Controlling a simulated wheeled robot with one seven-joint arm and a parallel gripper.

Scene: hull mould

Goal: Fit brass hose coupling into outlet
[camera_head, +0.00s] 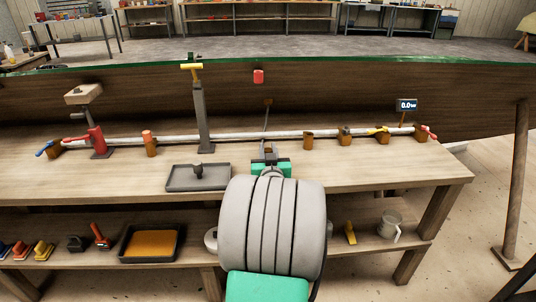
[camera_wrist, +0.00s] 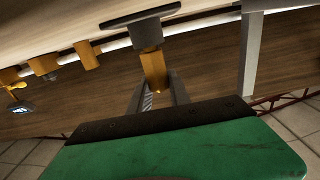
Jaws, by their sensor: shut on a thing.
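My gripper (camera_head: 268,150) is above the middle of the bench, in front of the white pipe. In the wrist view my gripper (camera_wrist: 158,84) is shut on a brass-coloured piece, taken as the hose coupling (camera_wrist: 155,72). I cannot tell whether the two touch or which opening is the outlet. In the head view the coupling is mostly hidden by my gripper and arm.
The white pipe (camera_head: 230,135) runs along the bench (camera_head: 390,175) with several brown blocks and valve levers. A grey post (camera_head: 201,115) with a yellow handle stands left of my gripper. A grey tray (camera_head: 180,182) lies front left. The bench's right front is clear.

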